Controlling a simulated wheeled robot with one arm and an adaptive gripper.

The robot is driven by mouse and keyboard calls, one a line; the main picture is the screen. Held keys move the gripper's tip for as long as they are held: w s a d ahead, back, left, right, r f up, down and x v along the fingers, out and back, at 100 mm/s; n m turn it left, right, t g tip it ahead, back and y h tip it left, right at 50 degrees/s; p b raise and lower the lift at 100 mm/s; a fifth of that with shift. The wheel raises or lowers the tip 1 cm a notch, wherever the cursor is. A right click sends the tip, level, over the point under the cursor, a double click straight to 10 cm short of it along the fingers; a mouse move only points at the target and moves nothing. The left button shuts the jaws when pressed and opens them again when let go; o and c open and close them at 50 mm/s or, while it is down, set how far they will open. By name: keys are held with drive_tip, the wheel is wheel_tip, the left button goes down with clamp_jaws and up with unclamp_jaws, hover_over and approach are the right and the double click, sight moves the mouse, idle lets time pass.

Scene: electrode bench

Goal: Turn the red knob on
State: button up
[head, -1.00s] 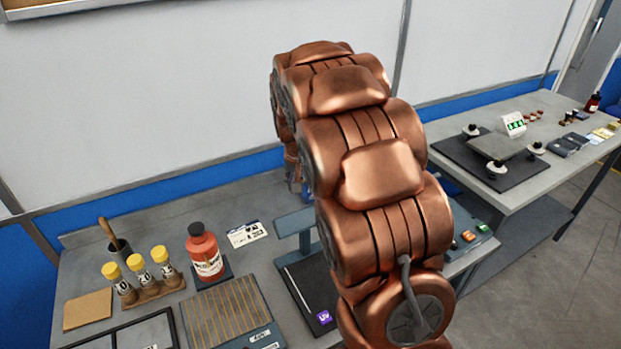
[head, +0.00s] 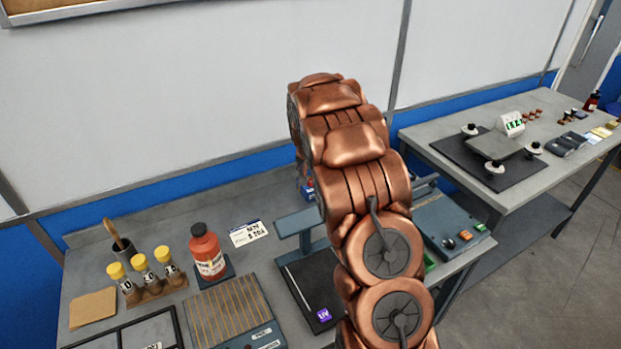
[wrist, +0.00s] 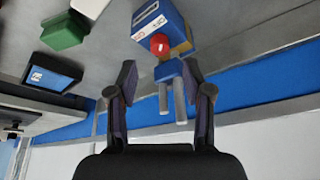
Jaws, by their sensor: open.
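The red knob (wrist: 160,43) shows in the wrist view on the end of a small blue box (wrist: 172,22) with a white labelled face and a yellowish part. Two grey prongs stick out from the box's lower side. My gripper (wrist: 160,80) is open and empty, its two dark fingers spread on either side of the prongs in the picture. The knob appears beyond the fingertips, roughly midway between them. I cannot tell whether anything touches. In the head view my arm hides the gripper and the knob; only a bit of the blue box (head: 307,188) shows.
In the wrist view a green block (wrist: 65,29) and a dark box (wrist: 52,73) lie left. In the head view a red bottle (head: 207,254), yellow-capped vials (head: 141,262) and a striped plate (head: 232,312) stand left. A control box (head: 450,232) stands right of my arm.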

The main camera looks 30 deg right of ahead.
sight(311, 181)
drive_tip(key=shift+p+x, duration=0.85)
drive_tip(key=shift+x, duration=1.7)
drive_tip(key=shift+s, duration=0.1)
drive_tip(key=shift+c, duration=0.2)
